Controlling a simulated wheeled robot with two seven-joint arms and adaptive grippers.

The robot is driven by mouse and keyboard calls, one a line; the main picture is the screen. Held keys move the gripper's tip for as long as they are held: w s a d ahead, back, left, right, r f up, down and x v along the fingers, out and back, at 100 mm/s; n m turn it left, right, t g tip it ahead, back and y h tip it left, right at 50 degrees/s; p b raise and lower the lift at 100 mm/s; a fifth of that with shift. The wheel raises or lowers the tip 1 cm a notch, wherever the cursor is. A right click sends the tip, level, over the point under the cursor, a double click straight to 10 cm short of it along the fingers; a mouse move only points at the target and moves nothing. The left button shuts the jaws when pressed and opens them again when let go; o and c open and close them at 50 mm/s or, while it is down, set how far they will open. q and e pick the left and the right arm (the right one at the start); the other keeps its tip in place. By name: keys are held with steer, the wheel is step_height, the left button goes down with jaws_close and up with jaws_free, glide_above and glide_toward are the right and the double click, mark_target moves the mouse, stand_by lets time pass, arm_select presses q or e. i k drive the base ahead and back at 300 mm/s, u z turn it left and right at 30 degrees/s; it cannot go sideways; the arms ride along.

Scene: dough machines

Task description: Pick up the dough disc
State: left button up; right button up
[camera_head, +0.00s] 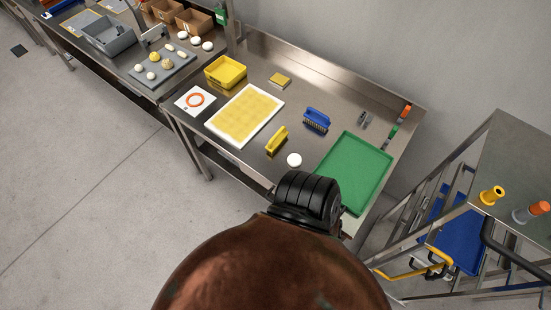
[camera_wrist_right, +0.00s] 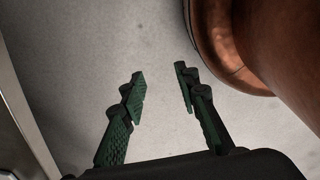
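A small white round piece (camera_head: 294,160), which looks like the dough disc, lies flat on the steel table (camera_head: 262,185) near its front edge. It is left of a green tray (camera_head: 352,172), and nothing holds it. My right gripper (camera_wrist_right: 160,88) shows in the right wrist view with its two green-padded fingers apart and nothing between them. Only grey floor shows beyond the fingers, with no dough in that view. My left gripper is in neither view. My own copper and black body parts cover the lower middle of the head view.
A white-framed yellow sheet (camera_head: 245,116) and yellow bin (camera_head: 225,72) are farther left. A metal cart (camera_head: 515,165) stands right. Several dough pieces sit on the far-left table.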

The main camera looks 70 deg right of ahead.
mark_target(294, 160)
steer(key=i, duration=0.85)
steer(key=z, duration=1.85)
